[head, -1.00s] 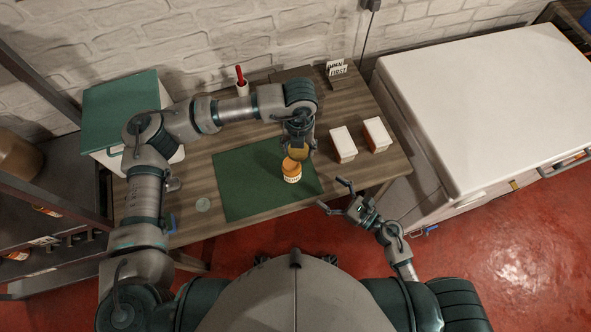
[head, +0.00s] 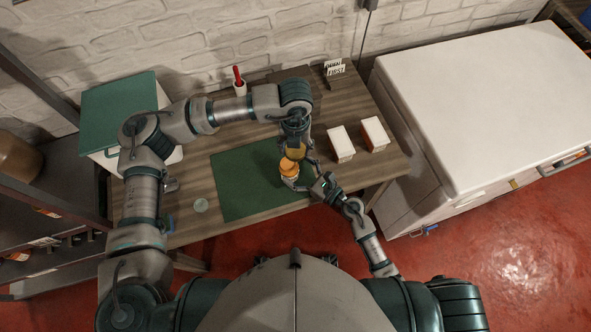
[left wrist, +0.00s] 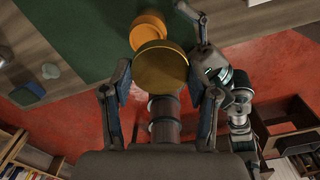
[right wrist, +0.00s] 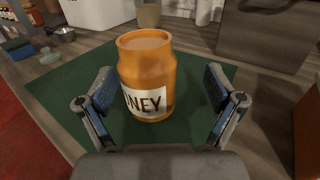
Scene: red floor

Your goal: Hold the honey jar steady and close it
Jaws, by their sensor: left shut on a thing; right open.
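The orange honey jar (head: 288,168) stands upright on the green mat (head: 238,180), its mouth uncovered. The right wrist view shows the jar (right wrist: 146,75) between the fingers of my right gripper (right wrist: 158,88), label partly visible. That gripper (head: 302,174) is open, its fingers either side of the jar; contact is not clear. My left gripper (head: 296,138) is shut on the round golden lid (left wrist: 160,68). It holds the lid just behind the jar in the head view, apart from the mouth. In the left wrist view, the lid partly covers the jar (left wrist: 148,28).
Two white-and-orange boxes (head: 341,143) (head: 374,134) stand right of the mat. A cup with a red-handled tool (head: 240,82) and a small sign (head: 334,68) are at the back. A clear round item (head: 201,205) lies left of the mat. A white chest (head: 490,110) stands at the right.

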